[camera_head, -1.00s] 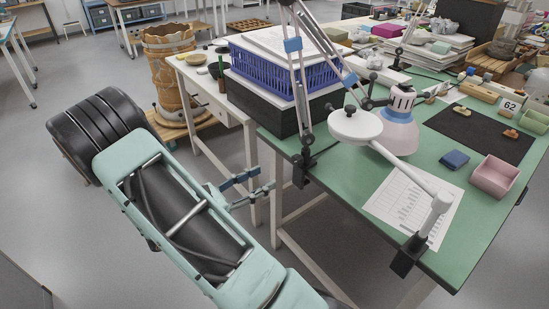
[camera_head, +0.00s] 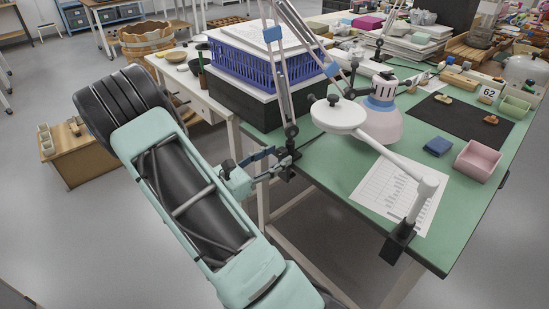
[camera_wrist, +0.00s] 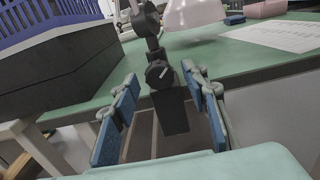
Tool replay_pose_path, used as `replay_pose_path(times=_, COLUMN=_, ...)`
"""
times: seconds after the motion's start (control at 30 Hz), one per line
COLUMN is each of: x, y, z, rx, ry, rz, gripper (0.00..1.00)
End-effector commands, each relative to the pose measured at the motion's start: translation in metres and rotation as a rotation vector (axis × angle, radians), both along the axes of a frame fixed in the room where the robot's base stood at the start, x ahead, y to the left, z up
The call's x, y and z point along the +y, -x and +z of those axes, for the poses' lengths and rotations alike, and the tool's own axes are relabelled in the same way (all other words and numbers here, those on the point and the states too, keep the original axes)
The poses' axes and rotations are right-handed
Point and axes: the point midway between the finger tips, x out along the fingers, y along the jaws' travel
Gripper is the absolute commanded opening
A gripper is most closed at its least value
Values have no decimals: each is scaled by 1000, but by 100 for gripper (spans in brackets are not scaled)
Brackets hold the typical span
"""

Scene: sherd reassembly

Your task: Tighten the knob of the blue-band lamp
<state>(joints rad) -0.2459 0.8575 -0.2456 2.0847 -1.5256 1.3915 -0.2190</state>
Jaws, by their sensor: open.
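The blue-band lamp has a jointed grey arm with blue bands (camera_head: 275,34) and a pale pinkish shade (camera_head: 376,120) over the green table. Its base clamp sits at the table's near-left edge, partly covered by my gripper in the head view. In the wrist view a dark round knob (camera_wrist: 158,73) with a pale bar on its face is on the dark clamp (camera_wrist: 172,113). My gripper (camera_head: 277,165) is open at the table edge. In the wrist view its blue-padded fingers (camera_wrist: 160,83) stand left and right of the knob, with nothing gripped; whether they touch it cannot be told.
A blue crate (camera_head: 262,68) on a black box (camera_head: 250,105) stands left of the lamp. A white round-headed lamp (camera_head: 338,118) is clamped at the front edge. A printed sheet (camera_head: 385,195) and a pink bin (camera_head: 478,161) lie right.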

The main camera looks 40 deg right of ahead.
Motion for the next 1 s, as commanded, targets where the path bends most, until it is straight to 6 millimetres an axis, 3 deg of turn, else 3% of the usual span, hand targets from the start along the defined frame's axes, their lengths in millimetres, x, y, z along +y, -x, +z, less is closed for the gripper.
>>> replay_pose_path(times=0.07, x=0, y=0, z=0, rx=0, ry=0, rz=0, gripper=39)
replay_pose_path(times=0.43, x=1, y=0, z=0, rx=0, ry=0, rz=0, gripper=0)
replay_pose_path(times=1.0, x=1, y=-1, z=0, rx=-275, ry=-22, rz=2, gripper=0)
